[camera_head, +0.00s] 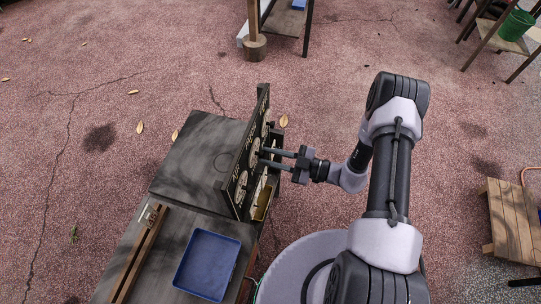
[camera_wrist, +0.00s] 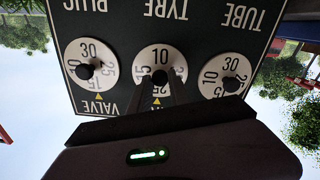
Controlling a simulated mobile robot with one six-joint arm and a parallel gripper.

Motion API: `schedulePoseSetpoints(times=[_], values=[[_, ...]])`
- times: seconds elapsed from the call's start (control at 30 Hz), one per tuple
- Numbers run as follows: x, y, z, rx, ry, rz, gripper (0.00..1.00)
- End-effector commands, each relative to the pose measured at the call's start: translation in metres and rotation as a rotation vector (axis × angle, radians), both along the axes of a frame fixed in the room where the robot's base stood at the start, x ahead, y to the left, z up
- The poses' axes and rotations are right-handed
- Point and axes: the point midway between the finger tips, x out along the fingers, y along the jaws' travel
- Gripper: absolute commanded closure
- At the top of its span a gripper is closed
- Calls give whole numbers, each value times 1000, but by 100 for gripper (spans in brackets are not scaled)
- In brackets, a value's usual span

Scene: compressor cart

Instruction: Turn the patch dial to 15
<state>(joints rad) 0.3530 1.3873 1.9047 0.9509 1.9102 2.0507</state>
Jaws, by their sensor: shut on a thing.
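A dark panel (camera_head: 246,162) with several round white dials stands upright on the cart. My gripper (camera_head: 262,156) reaches it from the right. In the wrist view the panel is upside down, and my gripper (camera_wrist: 160,82) is shut on the black knob of the middle dial (camera_wrist: 149,55). That dial has 10 at the top and what looks like 25 at the bottom, near a yellow triangle. Its label is mostly hidden by my gripper. The VALVE dial (camera_wrist: 78,55) is to its left, another dial (camera_wrist: 211,88) to its right. I cannot read the word PATCH anywhere.
The cart top (camera_head: 195,160) carries a blue tray (camera_head: 222,240) and a wooden rail (camera_head: 137,256) in front. A wooden post (camera_head: 255,48) stands behind the panel. A wooden stool (camera_head: 512,215) is at the right. The paved floor around is mostly clear.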

Motion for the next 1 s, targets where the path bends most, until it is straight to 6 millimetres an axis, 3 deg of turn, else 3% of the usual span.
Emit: schedulePoseSetpoints(times=[1.0], values=[[0,0,-1,-310,-852,1,100]])
